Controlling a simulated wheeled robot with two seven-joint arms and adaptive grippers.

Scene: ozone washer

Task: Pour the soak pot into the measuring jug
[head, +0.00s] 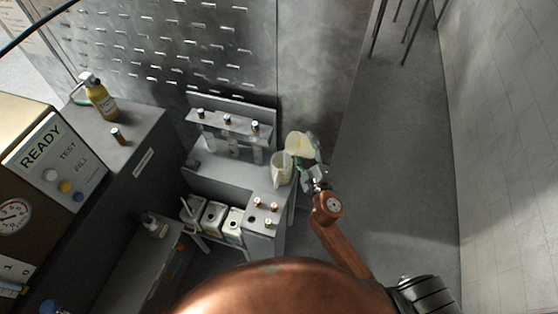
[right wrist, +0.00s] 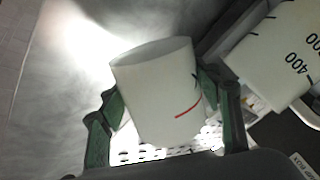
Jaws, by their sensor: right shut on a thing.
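The soak pot (head: 298,145) is a plain cream cup held just behind and to the right of the measuring jug (head: 281,169). In the right wrist view the pot (right wrist: 160,88) shows a red curved mark, and its rim looks tilted. My right gripper (head: 311,160) is shut on it, with green fingers on both sides of its wall. The jug stands on the grey bench, pale, with black scale marks; it also shows in the right wrist view (right wrist: 275,55) with "400" readable. Whether liquid is flowing cannot be told. My left gripper is out of view.
A rack (head: 229,122) with capped tubes stands left of the jug. Several small capped vials (head: 266,206) sit in front, near square containers (head: 213,216). A yellow bottle (head: 99,97) and the READY machine (head: 52,150) are at the left. Open floor lies to the right.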

